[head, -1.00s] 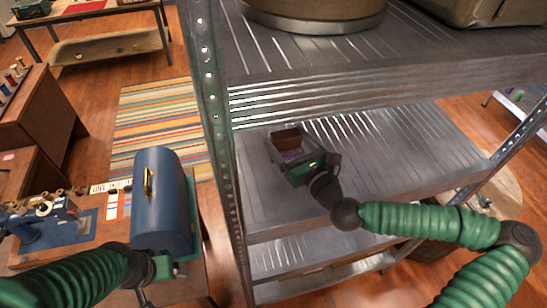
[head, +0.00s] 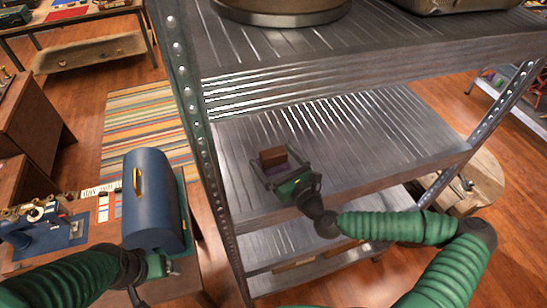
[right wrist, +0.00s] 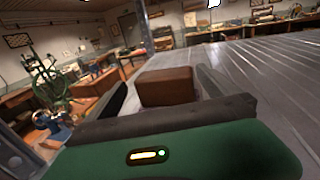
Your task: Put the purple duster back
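The purple duster is a small block with a brown top (head: 273,157) and a little purple showing below it. It is between the fingers of my right gripper (head: 277,168), over the front left part of the middle metal shelf (head: 370,130). In the right wrist view the brown block (right wrist: 167,86) stands between the two dark fingers. The fingers look shut on its lower part, which is mostly hidden. I cannot tell whether the duster touches the shelf. My left gripper (head: 165,265) is low at the left, beside a blue case; its fingers are not clear.
The upper shelf (head: 330,60) hangs over the middle one and carries a round vessel (head: 282,8). A perforated post (head: 190,120) stands left of my right gripper. The blue case (head: 152,200) with a yellow handle stands on a bench. The middle shelf's right side is bare.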

